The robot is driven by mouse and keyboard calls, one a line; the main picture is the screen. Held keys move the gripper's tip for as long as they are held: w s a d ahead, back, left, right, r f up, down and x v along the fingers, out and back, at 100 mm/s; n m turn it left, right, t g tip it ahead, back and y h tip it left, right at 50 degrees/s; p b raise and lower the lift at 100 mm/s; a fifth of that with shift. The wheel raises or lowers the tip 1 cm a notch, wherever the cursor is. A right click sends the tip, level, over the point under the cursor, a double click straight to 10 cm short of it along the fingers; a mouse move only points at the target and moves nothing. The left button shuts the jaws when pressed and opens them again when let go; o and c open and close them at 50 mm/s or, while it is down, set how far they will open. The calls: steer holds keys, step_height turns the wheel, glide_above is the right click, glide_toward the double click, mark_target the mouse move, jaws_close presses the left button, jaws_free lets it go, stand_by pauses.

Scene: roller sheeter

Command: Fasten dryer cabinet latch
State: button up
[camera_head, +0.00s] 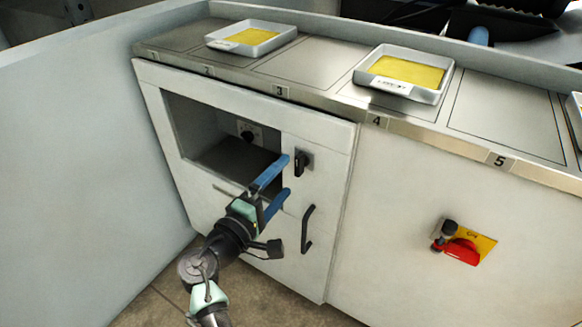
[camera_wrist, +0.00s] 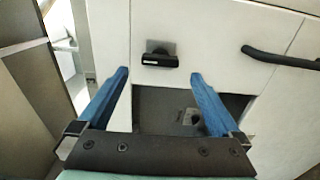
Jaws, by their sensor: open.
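The dryer cabinet door (camera_head: 326,190) is a pale panel with a dark window; it looks flush with the cabinet front, though a slight gap cannot be ruled out. The black latch (camera_head: 302,163) sits right of the window, its knob upright in the head view. In the wrist view the latch (camera_wrist: 160,58) lies crosswise on a grey plate. My gripper (camera_head: 284,176) has blue fingers, open and empty, in front of the door just left of the latch. In the wrist view the latch appears beyond and between the fingertips of my gripper (camera_wrist: 160,75); no contact shows.
A black bar handle (camera_head: 308,229) stands out below the latch. A red switch (camera_head: 460,251) on a yellow plate is farther right. The steel counter (camera_head: 320,82) above carries white trays (camera_head: 404,74) with yellow contents. A pale wall (camera_head: 80,170) closes the left side.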

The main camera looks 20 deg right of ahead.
steer(key=v, duration=0.8)
steer(key=shift+p, duration=0.4)
steer(key=shift+s, duration=0.1)
steer(key=w+a+r+m+t+y, duration=0.2)
steer(key=r+m+t+y, duration=0.1)
steer(key=r, duration=0.8)
steer(key=w+a+r+m+t+y, duration=0.1)
steer(key=w+r+m+t+y, duration=0.2)
steer(key=r, duration=0.8)
steer(key=s+a+r+m+t+y, duration=0.1)
steer(key=s+a+r+t+y, duration=0.3)
steer(key=s+r, duration=0.7)
steer(key=s+a+r+m+t+y, duration=0.1)
steer(key=s+r+t+y, duration=0.45)
steer(key=r, duration=0.95)
step_height(320, 180, up, 25)
steer(key=s+h+p, duration=0.1)
steer(key=s+p, duration=0.1)
steer(key=p, duration=2.3)
steer(key=shift+s+a+t, duration=0.15)
steer(key=shift+a+t, duration=0.05)
steer(key=shift+t, duration=0.25)
steer(key=shift+r, duration=0.1)
